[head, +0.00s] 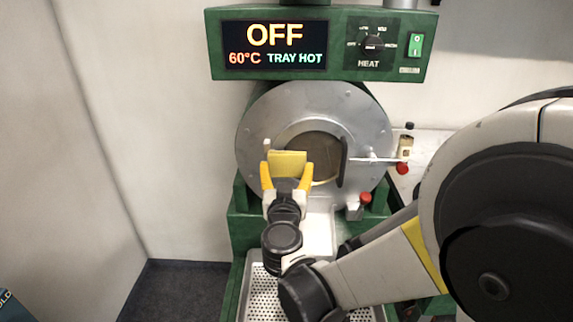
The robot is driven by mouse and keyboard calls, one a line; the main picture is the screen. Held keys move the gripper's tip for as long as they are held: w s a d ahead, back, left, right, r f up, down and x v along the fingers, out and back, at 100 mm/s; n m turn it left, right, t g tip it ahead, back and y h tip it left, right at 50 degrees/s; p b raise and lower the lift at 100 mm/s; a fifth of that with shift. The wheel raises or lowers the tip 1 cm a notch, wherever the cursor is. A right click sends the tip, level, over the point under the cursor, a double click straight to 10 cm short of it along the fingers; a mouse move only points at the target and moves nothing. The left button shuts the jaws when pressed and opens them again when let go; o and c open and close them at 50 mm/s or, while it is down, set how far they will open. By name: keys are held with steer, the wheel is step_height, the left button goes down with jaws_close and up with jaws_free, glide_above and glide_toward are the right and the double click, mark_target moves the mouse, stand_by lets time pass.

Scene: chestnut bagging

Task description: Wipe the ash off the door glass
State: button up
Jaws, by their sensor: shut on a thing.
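The round door glass (322,147) sits in the middle of the grey metal drum front (262,120) and looks brownish and hazy. My gripper (287,170) is in front of the lower left of the glass, with its yellow fingers shut on a yellow cloth or pad (288,161). The pad overlaps the left part of the glass in the picture. I cannot tell whether it touches the glass. The pad and gripper hide part of the glass, so any ash behind them is hidden.
A dark handle (343,162) stands at the glass's right edge. A rod with a red knob (402,168) sticks out to the right. The green panel (318,45) above reads OFF, 60°C, TRAY HOT. A perforated tray (262,292) lies below.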

mark_target(314, 162)
steer(key=shift+w, duration=0.7)
steer(key=shift+d, duration=0.1)
steer(key=shift+s+d, duration=0.15)
steer(key=shift+d, duration=3.25)
steer(key=shift+w+a, duration=0.2)
steer(key=shift+a, duration=3.35)
steer(key=shift+s, duration=0.1)
steer(key=shift+s, duration=2.9)
